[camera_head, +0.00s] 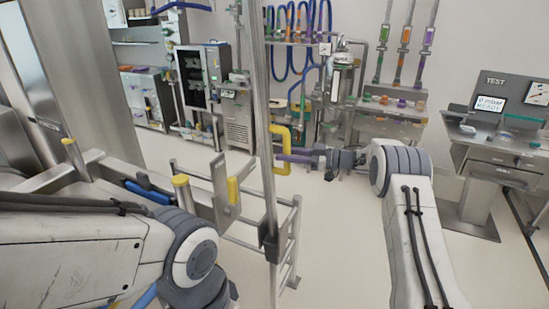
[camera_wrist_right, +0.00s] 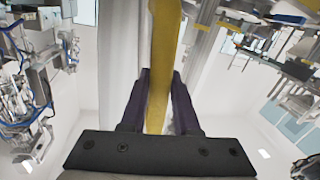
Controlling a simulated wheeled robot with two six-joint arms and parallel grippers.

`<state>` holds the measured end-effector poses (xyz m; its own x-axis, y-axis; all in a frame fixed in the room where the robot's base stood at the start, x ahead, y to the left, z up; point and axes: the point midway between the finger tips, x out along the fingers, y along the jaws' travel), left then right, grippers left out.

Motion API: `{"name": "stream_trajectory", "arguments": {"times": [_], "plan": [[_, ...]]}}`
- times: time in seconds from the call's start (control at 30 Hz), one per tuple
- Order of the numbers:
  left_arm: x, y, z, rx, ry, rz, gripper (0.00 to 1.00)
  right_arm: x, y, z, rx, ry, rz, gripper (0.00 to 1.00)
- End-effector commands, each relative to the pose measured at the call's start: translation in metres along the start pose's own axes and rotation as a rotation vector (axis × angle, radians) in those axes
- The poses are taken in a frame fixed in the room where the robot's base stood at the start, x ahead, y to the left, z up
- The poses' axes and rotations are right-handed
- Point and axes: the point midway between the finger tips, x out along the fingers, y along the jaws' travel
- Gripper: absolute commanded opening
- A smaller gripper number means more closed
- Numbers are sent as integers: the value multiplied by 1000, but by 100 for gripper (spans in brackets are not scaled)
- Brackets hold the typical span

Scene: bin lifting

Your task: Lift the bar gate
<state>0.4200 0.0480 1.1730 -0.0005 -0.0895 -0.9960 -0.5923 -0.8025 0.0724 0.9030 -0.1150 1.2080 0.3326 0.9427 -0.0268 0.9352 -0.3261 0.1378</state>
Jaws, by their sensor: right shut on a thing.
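The bar gate (camera_head: 265,110) shows as a long grey metal bar standing nearly upright in the middle of the head view; its top runs out of the picture. A yellow bent handle (camera_head: 288,133) sticks out from its right side. My right gripper (camera_head: 284,158) reaches in from the right, with its purple fingers at the lower part of the handle. In the right wrist view the purple fingers (camera_wrist_right: 158,90) are shut on the yellow handle (camera_wrist_right: 163,50), one on each side. My left arm comes in at lower left, but its gripper is out of view.
A metal frame with yellow-capped posts (camera_head: 182,190) stands at left, close to my left arm. A low metal rail (camera_head: 293,240) is behind the bar. A test console (camera_head: 500,130) stands at right, and equipment racks line the back wall.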

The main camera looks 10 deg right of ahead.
Motion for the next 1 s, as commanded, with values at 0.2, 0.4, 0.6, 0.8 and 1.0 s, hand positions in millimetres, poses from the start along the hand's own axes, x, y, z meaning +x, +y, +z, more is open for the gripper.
{"name": "stream_trajectory", "arguments": {"times": [0.2, 0.4, 0.6, 0.8, 1.0], "plan": [[0, 0, 0, 0, 0, 0, 50, -4, 2, 1, 8, 0, 3, 0], [0, 0, 0, 0, 0, 0, 50, -5, 2, 2, 9, 0, 4, 0], [0, 0, 0, 0, 0, 0, 50, -6, 3, 2, 9, -1, 6, 59], [0, 0, 0, 0, 0, 0, 50, -8, 3, 2, 8, -1, 7, 59], [11, -1, 0, 0, 0, 0, 50, -27, 3, 5, 7, -1, 11, 59]]}}
